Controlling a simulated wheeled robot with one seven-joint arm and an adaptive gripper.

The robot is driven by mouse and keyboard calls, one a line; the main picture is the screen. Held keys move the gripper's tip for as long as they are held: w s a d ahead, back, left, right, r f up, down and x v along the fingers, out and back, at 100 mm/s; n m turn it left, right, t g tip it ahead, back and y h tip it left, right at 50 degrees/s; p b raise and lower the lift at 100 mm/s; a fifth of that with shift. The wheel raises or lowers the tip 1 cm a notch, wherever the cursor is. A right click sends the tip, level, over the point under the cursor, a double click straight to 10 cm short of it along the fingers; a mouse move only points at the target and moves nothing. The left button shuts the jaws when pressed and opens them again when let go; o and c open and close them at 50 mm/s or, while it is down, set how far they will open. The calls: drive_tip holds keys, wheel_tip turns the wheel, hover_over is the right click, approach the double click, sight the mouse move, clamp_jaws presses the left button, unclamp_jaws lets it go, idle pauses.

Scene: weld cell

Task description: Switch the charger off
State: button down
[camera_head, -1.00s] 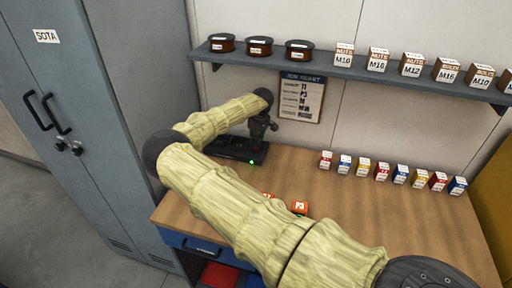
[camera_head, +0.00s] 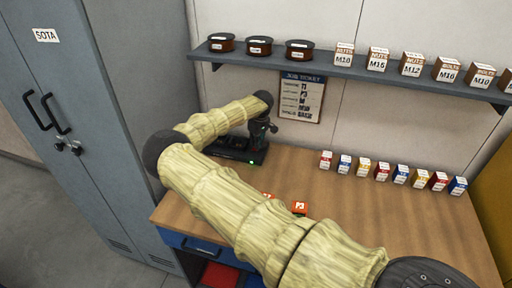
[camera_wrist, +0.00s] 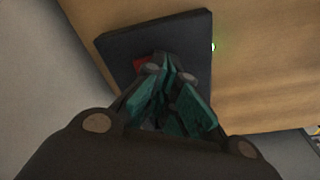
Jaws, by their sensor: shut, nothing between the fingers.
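The charger (camera_head: 240,152) is a flat black box on the left rear of the wooden bench, with a small lit green light at its front right. It also shows in the wrist view as a dark slab (camera_wrist: 120,42), with the green light at its right edge. My gripper (camera_head: 262,135) points down over the charger's right part. In the wrist view my gripper (camera_wrist: 165,72) is shut and empty, its fingertips over the charger. A small red part (camera_wrist: 143,62) shows beside the fingertips, partly covered by them. I cannot tell whether they touch it.
An orange P3 block (camera_head: 299,207) and another partly hidden one are on the bench (camera_head: 340,215). Several small coloured boxes (camera_head: 382,172) stand in a row at right. A shelf (camera_head: 350,73) with spools and boxes hangs above. A grey locker (camera_head: 150,80) stands left.

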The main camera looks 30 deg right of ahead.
drive_tip(key=shift+f, duration=0.3)
drive_tip(key=shift+r, duration=0.1)
drive_tip(key=shift+r+p, duration=0.7)
drive_tip(key=shift+r, duration=2.75)
